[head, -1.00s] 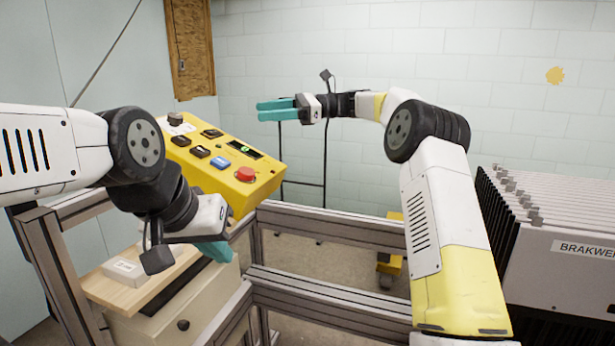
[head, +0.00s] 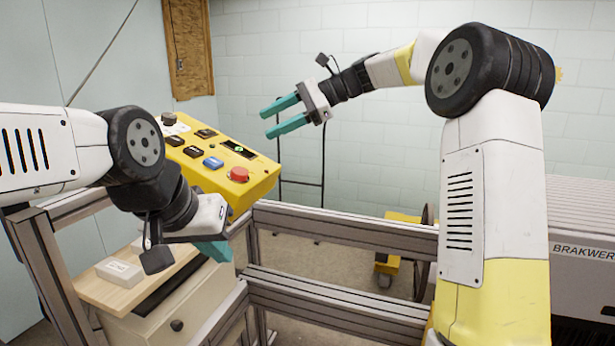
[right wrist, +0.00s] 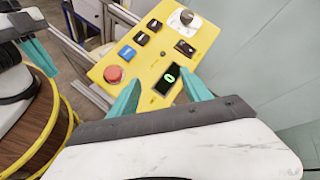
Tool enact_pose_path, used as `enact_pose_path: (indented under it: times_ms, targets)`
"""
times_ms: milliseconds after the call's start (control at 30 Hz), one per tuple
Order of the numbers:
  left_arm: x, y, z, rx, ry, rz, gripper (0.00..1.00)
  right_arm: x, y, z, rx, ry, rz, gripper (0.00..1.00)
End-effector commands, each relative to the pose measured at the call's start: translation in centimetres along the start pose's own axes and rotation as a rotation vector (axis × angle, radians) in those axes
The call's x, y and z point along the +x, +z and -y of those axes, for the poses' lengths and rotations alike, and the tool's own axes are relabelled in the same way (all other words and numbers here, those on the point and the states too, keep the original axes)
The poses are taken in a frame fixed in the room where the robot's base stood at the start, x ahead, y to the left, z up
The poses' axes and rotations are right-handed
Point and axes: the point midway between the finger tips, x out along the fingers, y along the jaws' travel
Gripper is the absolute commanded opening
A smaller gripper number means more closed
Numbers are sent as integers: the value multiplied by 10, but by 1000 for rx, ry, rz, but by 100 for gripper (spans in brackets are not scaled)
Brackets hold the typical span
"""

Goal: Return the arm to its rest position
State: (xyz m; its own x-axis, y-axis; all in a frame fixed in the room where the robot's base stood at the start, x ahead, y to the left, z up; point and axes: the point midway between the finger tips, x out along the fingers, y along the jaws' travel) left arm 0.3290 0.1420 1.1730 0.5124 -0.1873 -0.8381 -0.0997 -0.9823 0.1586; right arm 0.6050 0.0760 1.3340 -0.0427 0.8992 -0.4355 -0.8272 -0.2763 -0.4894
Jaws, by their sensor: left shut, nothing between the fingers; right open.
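My right gripper (head: 285,114) is raised in the air to the right of the yellow control panel in the head view, its teal fingers spread and empty, pointing left. In the right wrist view its fingers (right wrist: 162,98) show apart with the panel beyond them. My left gripper (head: 215,249) is low at the left, below the panel and beside a wooden shelf; its teal fingertips are together with nothing between them. The yellow control panel (head: 262,190) carries a red button (head: 238,174), a blue button (head: 213,162), black switches and a small display (head: 238,149) with a green sign.
A metal frame (head: 340,226) runs below the panel. A white block (head: 120,271) lies on the wooden shelf (head: 98,292) over a beige box. A stack of pale panels marked BRAKWER (head: 585,252) stands at the right. Open air lies around my right gripper, before the wall.

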Motion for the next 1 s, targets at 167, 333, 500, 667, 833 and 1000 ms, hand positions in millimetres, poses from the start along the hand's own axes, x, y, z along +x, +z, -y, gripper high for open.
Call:
enact_pose_path:
  times_ms: [167,333,500,667,833,1000]
  targets:
    - [0,0,0,0,0,0,0,-22,7,-62,-210,49,-229,56]
    - [0,0,0,0,0,0,0,-48,4,-128,-425,128,-433,56]
    - [0,0,0,0,0,0,0,-74,-4,-200,-646,240,-612,56]
    - [0,0,0,0,0,0,0,-96,-16,-268,-862,369,-756,56]
    - [0,0,0,0,0,0,0,-109,-29,-329,-1064,508,-862,56]
    - [0,0,0,0,0,0,0,-114,-39,-361,-1182,597,-911,56]
